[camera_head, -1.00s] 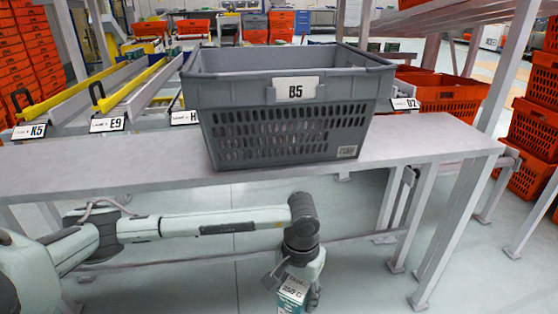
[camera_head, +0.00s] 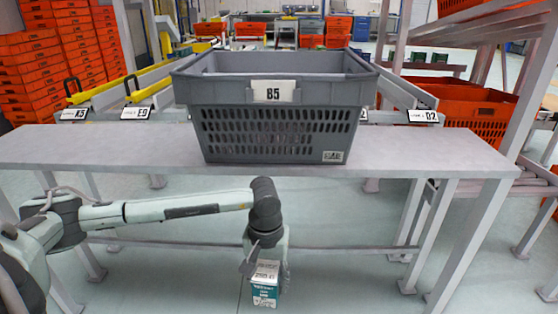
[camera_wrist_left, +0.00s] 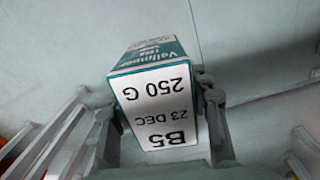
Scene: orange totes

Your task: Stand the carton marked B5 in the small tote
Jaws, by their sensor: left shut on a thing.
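The carton (camera_head: 265,291) is white and teal and hangs in my left gripper (camera_head: 263,264), below the table's front edge. In the left wrist view the carton (camera_wrist_left: 155,100) shows a white face reading B5, 23 DEC and 250 G. My left gripper (camera_wrist_left: 165,130) is shut on it there, with a finger at each side. The grey tote (camera_head: 270,95) marked B5 stands upright on the table, above and behind the gripper. Its inner floor is hidden by its front wall. My right gripper is not in view.
The grey table (camera_head: 420,160) has free room left and right of the tote. Lanes with label cards, such as E9 (camera_head: 134,113) and D2 (camera_head: 423,116), lie behind it. Orange totes (camera_head: 462,107) stand at the right, and tall orange stacks (camera_head: 50,60) at the left.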

